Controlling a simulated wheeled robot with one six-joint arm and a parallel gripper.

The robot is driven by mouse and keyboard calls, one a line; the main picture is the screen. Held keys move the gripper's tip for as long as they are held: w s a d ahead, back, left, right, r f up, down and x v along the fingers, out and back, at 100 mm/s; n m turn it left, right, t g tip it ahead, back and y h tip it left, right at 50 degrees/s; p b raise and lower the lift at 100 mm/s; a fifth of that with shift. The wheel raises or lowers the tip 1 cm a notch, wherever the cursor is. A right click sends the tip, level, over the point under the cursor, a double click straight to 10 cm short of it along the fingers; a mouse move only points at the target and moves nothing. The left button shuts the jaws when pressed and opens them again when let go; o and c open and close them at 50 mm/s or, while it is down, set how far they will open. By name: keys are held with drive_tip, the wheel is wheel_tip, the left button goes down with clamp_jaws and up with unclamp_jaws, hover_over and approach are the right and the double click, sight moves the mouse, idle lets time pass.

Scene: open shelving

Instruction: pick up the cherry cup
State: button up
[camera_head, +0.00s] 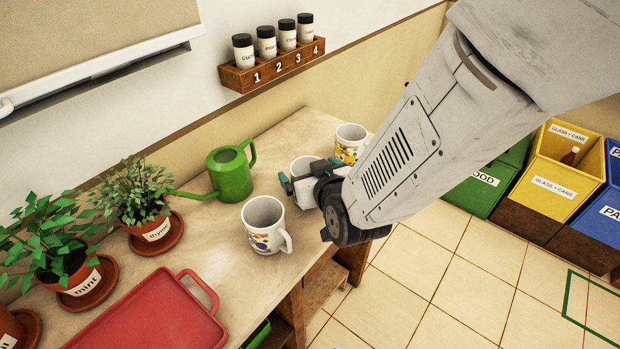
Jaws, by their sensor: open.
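Three white mugs stand on the counter. The nearest mug (258,213) has a coloured print low on its side and its handle toward the right. A second mug (303,164) stands behind my gripper, which hides most of it and any print. A third mug (349,134) at the back right has a colourful print with yellow. I cannot tell which mug is the cherry cup. My gripper (291,186) is open, just in front of the second mug in the picture and above and right of the nearest mug. I cannot tell whether it touches any mug.
A green watering can (231,177) stands left of the mugs. Potted thyme (132,191), potted mint (68,261) and a red tray (155,318) fill the counter's left part. A wooden rack (272,68) of jars hangs on the wall. Bins (555,186) stand at right.

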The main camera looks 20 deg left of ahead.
drive_tip(key=shift+w+a, duration=0.1)
drive_tip(key=shift+w, duration=0.1)
drive_tip(key=shift+s+a, duration=0.1)
drive_tip(key=shift+a, duration=0.05)
drive_tip(key=c, duration=1.2)
